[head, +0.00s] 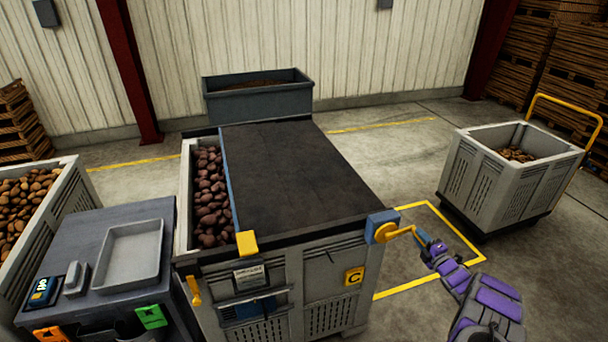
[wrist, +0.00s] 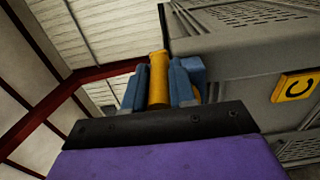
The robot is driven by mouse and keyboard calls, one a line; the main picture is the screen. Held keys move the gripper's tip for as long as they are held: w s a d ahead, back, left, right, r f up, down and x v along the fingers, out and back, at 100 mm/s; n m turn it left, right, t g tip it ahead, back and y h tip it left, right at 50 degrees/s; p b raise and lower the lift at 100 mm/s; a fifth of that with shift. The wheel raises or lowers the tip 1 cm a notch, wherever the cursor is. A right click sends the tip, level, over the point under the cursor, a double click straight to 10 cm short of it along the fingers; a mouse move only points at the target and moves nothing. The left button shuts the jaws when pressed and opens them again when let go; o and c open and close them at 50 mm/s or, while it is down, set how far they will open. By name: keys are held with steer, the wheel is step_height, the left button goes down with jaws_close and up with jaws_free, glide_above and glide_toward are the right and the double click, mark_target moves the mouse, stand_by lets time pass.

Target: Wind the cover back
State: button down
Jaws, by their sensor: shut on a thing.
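The dark cover (head: 295,175) lies over most of the large grey crate (head: 345,290), with a blue bar (head: 229,185) along its left edge. The crate's left strip is uncovered and shows reddish potatoes (head: 209,195). A yellow crank (head: 390,232) sits on a blue housing (head: 381,219) at the crate's front right corner. My gripper (head: 430,243) is at the crank's outer end. In the wrist view my gripper (wrist: 160,85) is shut on the yellow crank handle (wrist: 158,72), with a blue finger on each side of it.
A grey table (head: 95,235) with a tray (head: 130,252) stands at the left, beside a crate of potatoes (head: 62,208). A wheeled crate (head: 480,180) stands at the right. A dark bin (head: 258,100) stands behind.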

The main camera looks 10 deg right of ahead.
steer(key=shift+d+f, duration=0.15)
steer(key=shift+f, duration=0.35)
steer(key=a+f+p, duration=0.6)
steer(key=a+f, duration=0.3)
steer(key=a, duration=0.1)
steer(key=shift+s+f, duration=0.3)
stand_by(0.8)
steer(key=shift+a, duration=0.15)
